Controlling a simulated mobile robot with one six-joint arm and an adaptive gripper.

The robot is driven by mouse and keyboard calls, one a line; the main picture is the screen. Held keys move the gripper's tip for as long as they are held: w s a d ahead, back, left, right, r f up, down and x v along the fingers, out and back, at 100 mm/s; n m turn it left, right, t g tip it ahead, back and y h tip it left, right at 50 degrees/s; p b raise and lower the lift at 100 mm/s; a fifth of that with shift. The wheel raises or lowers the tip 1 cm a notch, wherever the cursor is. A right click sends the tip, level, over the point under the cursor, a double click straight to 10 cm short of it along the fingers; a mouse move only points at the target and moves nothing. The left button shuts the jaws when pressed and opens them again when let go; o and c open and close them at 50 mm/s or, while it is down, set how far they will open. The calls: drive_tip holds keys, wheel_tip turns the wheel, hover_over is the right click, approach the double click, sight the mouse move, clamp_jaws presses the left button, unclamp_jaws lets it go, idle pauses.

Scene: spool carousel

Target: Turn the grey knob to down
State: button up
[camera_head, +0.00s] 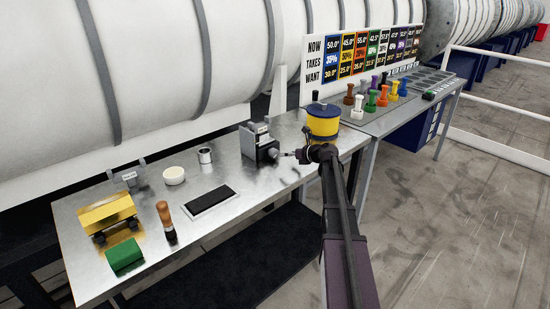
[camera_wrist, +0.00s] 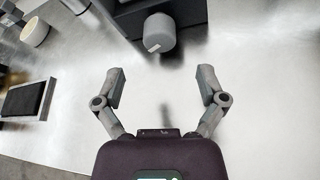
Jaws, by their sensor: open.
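The grey knob (camera_wrist: 160,33) is a short round cylinder with a small white mark near its lower left edge, on the front of a dark box (camera_wrist: 125,12) in the wrist view. In the head view the dark grey box (camera_head: 258,142) stands on the metal table, and the knob is small and partly hard to make out beside my gripper (camera_head: 290,154). In the wrist view my gripper (camera_wrist: 164,88) is open, its two fingers wide apart and empty. The knob lies ahead of the fingertips, roughly centred between them and not touched.
Colored spools stand at the right.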

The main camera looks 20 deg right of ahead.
sight(277, 154)
drive_tip(key=b+x, duration=0.2)
drive_tip(key=x, duration=0.5)
drive_tip(key=shift+w+a, duration=0.1)
drive_tip(key=shift+w, duration=0.1)
drive_tip(key=c, duration=1.2)
